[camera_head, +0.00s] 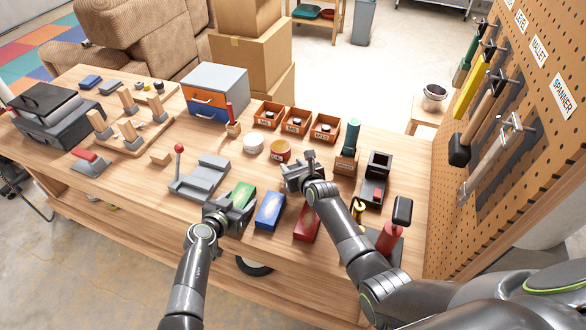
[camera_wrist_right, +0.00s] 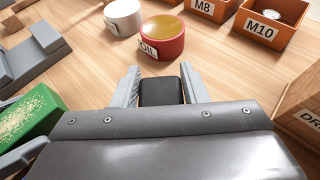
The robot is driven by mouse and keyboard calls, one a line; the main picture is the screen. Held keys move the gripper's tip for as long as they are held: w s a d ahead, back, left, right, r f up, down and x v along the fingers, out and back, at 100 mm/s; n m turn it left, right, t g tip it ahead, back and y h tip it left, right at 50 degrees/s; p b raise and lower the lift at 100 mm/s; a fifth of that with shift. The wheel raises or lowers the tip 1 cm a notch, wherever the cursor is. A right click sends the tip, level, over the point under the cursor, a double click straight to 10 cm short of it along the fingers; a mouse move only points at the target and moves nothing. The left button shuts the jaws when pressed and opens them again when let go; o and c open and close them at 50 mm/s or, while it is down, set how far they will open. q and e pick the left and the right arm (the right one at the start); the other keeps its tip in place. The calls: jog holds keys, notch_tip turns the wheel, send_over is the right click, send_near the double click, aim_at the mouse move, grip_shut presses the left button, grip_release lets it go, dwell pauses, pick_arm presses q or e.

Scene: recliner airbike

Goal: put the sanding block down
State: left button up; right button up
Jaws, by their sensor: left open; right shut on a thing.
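My right gripper (camera_head: 298,170) is over the middle of the workbench. In the right wrist view the right gripper (camera_wrist_right: 160,88) is shut on a small dark block (camera_wrist_right: 160,92), which I take to be the sanding block. The block sits between the two grey fingers; its underside is hidden, so I cannot tell whether it touches the bench. My left gripper (camera_head: 237,206) is open, low at the front of the bench beside a green tray (camera_head: 243,194).
A red oil tin (camera_head: 279,151) and white tin (camera_head: 253,144) stand just beyond the right gripper. Orange bins (camera_head: 296,122) are behind them. Blue (camera_head: 270,211) and red (camera_head: 307,224) trays lie in front. A grey lever fixture (camera_head: 203,177) stands left. Bare wood shows between.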

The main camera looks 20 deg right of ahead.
jog(key=shift+f, duration=0.7)
jog(key=o, duration=1.1)
jog(key=shift+f, duration=0.15)
jog(key=v, duration=1.2)
jog(key=shift+o, duration=0.5)
